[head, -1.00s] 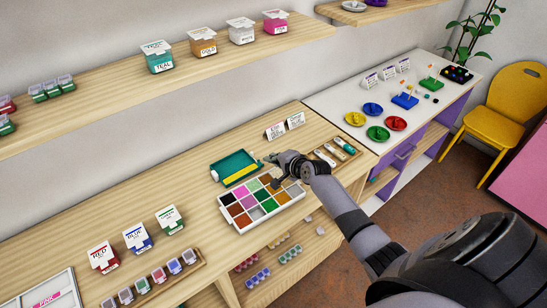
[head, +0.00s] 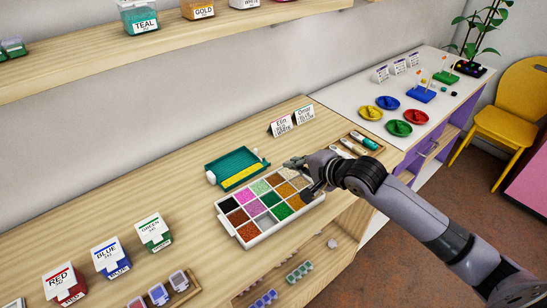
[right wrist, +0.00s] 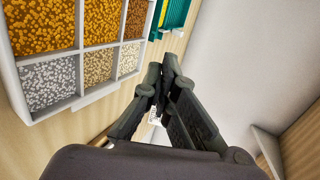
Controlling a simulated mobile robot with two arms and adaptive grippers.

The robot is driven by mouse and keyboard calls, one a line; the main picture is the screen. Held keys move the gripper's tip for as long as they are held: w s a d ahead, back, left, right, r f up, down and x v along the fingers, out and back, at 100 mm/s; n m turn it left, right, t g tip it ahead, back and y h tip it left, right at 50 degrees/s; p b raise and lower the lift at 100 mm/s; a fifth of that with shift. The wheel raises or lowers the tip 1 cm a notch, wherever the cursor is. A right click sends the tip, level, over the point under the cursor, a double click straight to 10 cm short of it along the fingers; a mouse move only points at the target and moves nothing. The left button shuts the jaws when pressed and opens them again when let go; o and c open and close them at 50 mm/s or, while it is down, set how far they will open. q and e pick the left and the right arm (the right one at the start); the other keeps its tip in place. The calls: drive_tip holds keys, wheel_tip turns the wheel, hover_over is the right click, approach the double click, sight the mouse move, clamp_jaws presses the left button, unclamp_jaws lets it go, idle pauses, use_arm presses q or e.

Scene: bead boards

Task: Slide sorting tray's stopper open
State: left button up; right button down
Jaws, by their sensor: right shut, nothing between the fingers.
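The teal sorting tray (head: 231,162) lies on the wooden table behind the white bead box. A yellow strip (head: 241,176) runs along its front, with a small white piece (head: 211,177) at its left end; I cannot tell which part is the stopper. The tray's teal edge also shows at the top of the right wrist view (right wrist: 177,14). My right gripper (head: 308,190) is shut and empty at the right end of the bead box, apart from the tray. In the right wrist view its fingertips (right wrist: 162,66) are together beside the box's edge. My left gripper is out of view.
The white bead box (head: 262,236) has several filled compartments and stands just in front of the tray. Name cards (head: 281,127) stand behind, and a wooden holder with tubes (head: 350,143) lies to the right. A shelf (head: 130,62) overhangs at the back left.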

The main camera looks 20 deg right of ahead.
sight(267, 162)
drive_tip(key=x, duration=0.4)
drive_tip(key=shift+w+a+p, duration=0.15)
drive_tip(key=shift+w+p, duration=0.15)
drive_tip(key=x, duration=0.5)
drive_tip(key=shift+w, duration=0.1)
drive_tip(key=shift+w+a+p, duration=0.15)
drive_tip(key=shift+w+p, duration=0.05)
drive_tip(key=shift+w, duration=0.35)
drive_tip(key=shift+w+a+p, duration=0.15)
drive_tip(key=shift+w+p, duration=0.05)
drive_tip(key=shift+w, duration=0.3)
drive_tip(key=shift+w+a, duration=0.2)
drive_tip(key=shift+w, duration=0.35)
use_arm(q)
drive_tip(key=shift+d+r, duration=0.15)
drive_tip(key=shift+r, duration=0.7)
use_arm(e)
drive_tip(key=shift+w, duration=0.1)
drive_tip(key=shift+a, duration=0.1)
